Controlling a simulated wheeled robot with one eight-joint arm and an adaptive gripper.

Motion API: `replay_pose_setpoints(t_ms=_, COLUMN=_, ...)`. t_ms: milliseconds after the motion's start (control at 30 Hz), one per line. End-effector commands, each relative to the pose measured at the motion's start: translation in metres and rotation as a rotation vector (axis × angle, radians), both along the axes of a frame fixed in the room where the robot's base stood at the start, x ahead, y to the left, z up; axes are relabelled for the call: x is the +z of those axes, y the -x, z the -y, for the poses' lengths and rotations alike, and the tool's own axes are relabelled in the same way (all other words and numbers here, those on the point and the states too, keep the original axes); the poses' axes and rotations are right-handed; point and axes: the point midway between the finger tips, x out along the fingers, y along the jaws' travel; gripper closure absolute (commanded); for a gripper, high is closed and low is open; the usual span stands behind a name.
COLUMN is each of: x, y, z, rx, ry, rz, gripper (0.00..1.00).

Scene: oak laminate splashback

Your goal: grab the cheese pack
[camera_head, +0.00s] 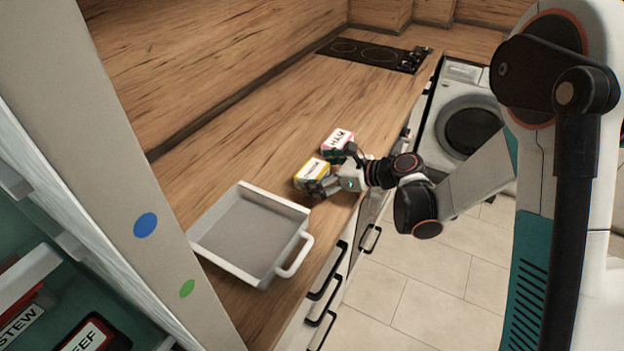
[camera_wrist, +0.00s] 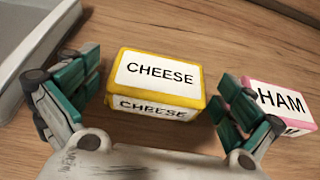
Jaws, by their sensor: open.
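The cheese pack (camera_wrist: 156,82) is a yellow box with white labels reading CHEESE, lying on the wooden counter. It also shows in the head view (camera_head: 311,172), partly hidden by my gripper. My gripper (camera_wrist: 160,92) is open, with one finger on each side of the pack in the wrist view. There is a gap on the left, and the right finger is close to the pack's right end. I cannot tell whether that finger touches it. In the head view my gripper (camera_head: 326,171) is at the pack's right side.
A pink and white ham pack (camera_wrist: 277,104) lies right beside my right finger; it shows behind the cheese in the head view (camera_head: 336,141). A white tray with handles (camera_head: 205,243) stands to the left. The counter (camera_head: 270,140) behind the packs is clear, with a hob (camera_head: 376,52) at the far end.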

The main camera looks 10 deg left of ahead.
Motion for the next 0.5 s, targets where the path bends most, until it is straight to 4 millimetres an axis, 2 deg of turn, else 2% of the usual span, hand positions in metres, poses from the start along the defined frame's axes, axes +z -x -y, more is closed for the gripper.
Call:
replay_pose_setpoints(t_ms=100, x=-0.0062, y=-0.0039, z=-0.0119, rx=0.001, ry=0.0, rz=0.0, gripper=0.0)
replay_pose_setpoints(t_ms=333, x=-0.0051, y=-0.0047, z=-0.0131, rx=0.0, ry=0.0, rz=-0.001, gripper=0.0)
replay_pose_setpoints(t_ms=500, x=-0.0052, y=-0.0046, z=-0.013, rx=0.0, ry=0.0, rz=-0.001, gripper=0.39)
